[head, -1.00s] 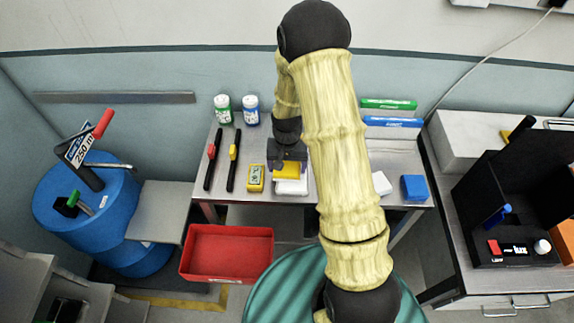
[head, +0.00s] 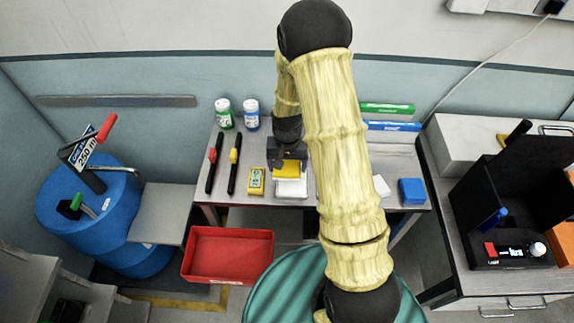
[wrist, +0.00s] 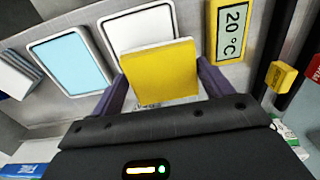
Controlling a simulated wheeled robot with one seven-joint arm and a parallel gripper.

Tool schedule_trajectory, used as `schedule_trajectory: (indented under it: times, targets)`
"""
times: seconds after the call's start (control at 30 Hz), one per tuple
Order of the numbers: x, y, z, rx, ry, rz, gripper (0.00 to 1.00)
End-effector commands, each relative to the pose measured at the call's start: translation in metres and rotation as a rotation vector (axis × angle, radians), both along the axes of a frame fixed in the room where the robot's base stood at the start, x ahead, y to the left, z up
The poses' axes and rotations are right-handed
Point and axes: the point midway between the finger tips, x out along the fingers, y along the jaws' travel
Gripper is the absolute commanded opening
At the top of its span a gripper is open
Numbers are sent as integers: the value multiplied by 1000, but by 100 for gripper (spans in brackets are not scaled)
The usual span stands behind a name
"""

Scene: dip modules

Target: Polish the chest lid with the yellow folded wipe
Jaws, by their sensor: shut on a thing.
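The yellow folded wipe (head: 287,169) is in my gripper (head: 289,156), over the middle of the grey bench. In the wrist view the wipe (wrist: 160,72) lies between the two dark fingers of my gripper (wrist: 155,88), which are shut on it. It overlaps a white rectangular pad (wrist: 142,28), which shows just in front of it in the head view (head: 291,189). I cannot tell whether they touch. A pale box with a flat top (head: 470,140) stands on the right bench; I cannot tell whether this is the chest with its lid.
A yellow thermometer (head: 256,181) lies close left of my gripper, with two dark pens (head: 222,165) beyond. A pale blue pad (wrist: 75,60) is beside the white one. A blue block (head: 412,191) is at the right. A red bin (head: 228,254) and blue drum (head: 95,215) stand lower left.

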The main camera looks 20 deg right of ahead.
Motion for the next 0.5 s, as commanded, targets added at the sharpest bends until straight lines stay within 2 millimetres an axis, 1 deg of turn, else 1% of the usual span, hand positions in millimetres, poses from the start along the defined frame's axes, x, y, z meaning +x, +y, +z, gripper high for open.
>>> schedule_trajectory:
  times: [0.03,0.5]
  targets:
    - [0,0,6,0,-1,0,61]
    - [0,0,37,0,0,0,61]
